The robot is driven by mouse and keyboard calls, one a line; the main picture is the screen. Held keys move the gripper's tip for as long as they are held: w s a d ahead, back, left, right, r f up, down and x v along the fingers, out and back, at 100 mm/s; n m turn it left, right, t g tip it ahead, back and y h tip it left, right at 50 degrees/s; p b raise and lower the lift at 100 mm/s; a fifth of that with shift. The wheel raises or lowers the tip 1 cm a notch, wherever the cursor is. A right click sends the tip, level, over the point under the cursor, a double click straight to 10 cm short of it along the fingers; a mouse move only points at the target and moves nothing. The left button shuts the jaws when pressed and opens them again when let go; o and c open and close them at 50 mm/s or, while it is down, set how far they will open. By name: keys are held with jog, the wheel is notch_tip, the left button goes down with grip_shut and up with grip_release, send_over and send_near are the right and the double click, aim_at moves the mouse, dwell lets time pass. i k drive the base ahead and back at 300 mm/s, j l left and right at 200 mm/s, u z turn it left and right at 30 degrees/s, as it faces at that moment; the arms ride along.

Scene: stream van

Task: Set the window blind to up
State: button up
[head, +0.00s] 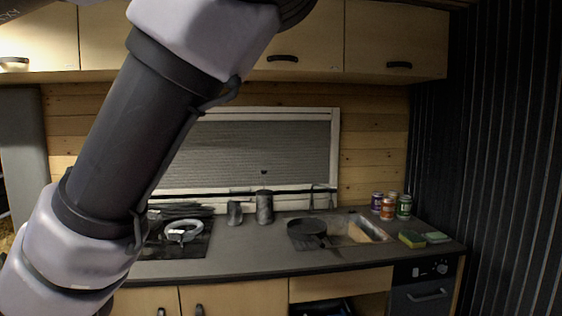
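The window blind (250,145) is a grey, ribbed sheet inside a white window frame (335,150) on the wood-plank back wall. It covers the visible window opening from near the top down to about the dark rail, so it looks lowered. A small dark spot (264,172), perhaps a handle, shows low on the blind. My arm crosses the left of the view and hides the left part of the window. My gripper is not in view.
A dark counter (240,266) runs below the window. It holds a hob at left, grey canisters (264,208), a pan (306,228) by the sink, several cans (387,209) and sponges (411,239). Upper cabinets (395,35) overhang the window. A dark ribbed wall (510,160) closes the right.

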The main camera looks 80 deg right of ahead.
aim_at(220, 156)
jog(key=z, duration=2.6)
jog(key=i+j, duration=0.1)
jog(key=j, duration=0.25)
jog(key=i+j, duration=0.1)
jog(key=j, duration=0.25)
jog(key=i+j, duration=0.15)
jog(key=j, duration=0.2)
jog(key=i+j, duration=0.1)
jog(key=j, duration=0.2)
